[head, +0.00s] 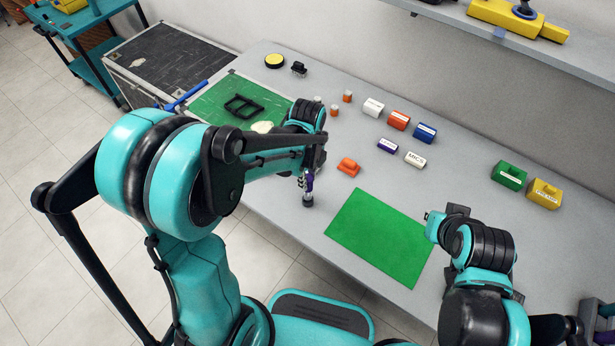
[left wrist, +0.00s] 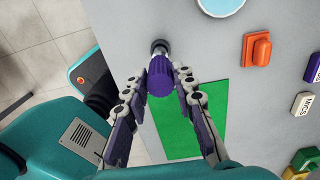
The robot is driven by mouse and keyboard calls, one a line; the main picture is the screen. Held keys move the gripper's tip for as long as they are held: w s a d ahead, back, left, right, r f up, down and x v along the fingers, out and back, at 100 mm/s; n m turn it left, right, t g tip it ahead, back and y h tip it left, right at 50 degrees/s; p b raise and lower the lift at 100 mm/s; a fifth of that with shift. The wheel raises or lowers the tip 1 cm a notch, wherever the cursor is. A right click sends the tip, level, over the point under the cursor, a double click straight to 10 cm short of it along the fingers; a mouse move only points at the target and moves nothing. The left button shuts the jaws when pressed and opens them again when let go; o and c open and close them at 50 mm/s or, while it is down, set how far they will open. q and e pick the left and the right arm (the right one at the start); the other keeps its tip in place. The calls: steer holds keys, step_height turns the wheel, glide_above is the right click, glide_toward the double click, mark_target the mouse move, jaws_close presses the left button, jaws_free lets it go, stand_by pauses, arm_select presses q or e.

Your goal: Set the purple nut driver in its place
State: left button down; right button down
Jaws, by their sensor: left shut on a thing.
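My left gripper (head: 307,185) is shut on the purple nut driver (left wrist: 160,80), with one fingertip on each side of its ribbed handle. In the left wrist view the left gripper (left wrist: 161,88) shows the handle end toward the camera and a dark round part (left wrist: 159,47) beyond it. In the head view the driver is mostly hidden by the gripper, near the front edge of the grey table (head: 280,215). A small purple labelled block (head: 388,145) lies on the table. My right gripper's fingers are not clear in the head view, beside the right wrist at lower right.
A green mat (head: 380,237) lies right of the left gripper. An orange block (head: 348,166) sits behind it. White (head: 373,107), blue (head: 424,132), green (head: 509,174) and yellow (head: 543,193) blocks stand further back. A black frame (head: 243,106) lies on another green mat at left.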

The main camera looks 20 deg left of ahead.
arm_select(q)
steer(key=shift+f, duration=0.15)
steer(key=shift+f+b, duration=1.35)
steer(key=c, duration=1.2)
jaws_free()
steer(key=shift+o, duration=0.2)
step_height(320, 180, up, 12)
steer(key=shift+r, duration=0.1)
